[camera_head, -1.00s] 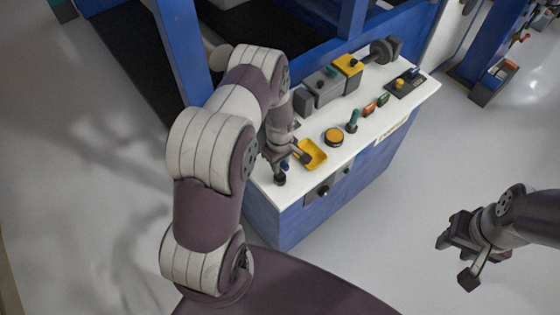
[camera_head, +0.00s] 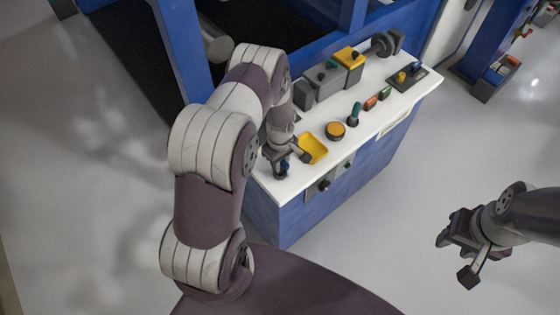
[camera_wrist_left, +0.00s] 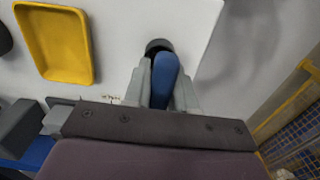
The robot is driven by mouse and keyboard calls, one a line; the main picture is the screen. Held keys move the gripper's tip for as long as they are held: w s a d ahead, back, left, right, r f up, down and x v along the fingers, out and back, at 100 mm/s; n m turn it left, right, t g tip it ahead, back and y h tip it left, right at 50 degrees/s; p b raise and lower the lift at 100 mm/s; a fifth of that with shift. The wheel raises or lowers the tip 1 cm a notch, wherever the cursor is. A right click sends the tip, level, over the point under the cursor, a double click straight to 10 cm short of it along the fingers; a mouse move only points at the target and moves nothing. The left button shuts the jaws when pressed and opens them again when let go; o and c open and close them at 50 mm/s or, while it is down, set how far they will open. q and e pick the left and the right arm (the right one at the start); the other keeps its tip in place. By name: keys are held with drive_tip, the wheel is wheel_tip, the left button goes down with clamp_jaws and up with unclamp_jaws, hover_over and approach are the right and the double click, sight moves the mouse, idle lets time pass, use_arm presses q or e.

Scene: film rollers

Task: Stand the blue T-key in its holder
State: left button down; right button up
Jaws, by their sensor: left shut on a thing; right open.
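My left gripper (camera_head: 292,163) is low over the near left corner of the white tabletop. In the left wrist view its two grey fingers are shut on the blue T-key (camera_wrist_left: 165,80). The key also shows as a small blue spot in the head view (camera_head: 285,164). A dark round holder (camera_wrist_left: 158,46) stands right at the key's far end in the wrist view. The key overlaps the holder there; I cannot tell how deep it sits. The key's lower part is hidden. My right gripper (camera_head: 456,259) is open and empty, out over the floor at right.
A yellow tray (camera_head: 313,149) lies close beside my left gripper and shows in the wrist view (camera_wrist_left: 57,42). An orange round button (camera_head: 335,131), a green-handled item (camera_head: 354,113) and grey and yellow boxes stand farther along the white tabletop (camera_head: 380,117).

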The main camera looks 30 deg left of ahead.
use_arm(q)
drive_tip(key=shift+f, duration=0.2)
drive_tip(key=shift+c, duration=2.3)
unclamp_jaws()
drive_tip(key=shift+r, duration=0.1)
wheel_tip(320, 180, up, 7)
drive_tip(key=p, duration=0.5)
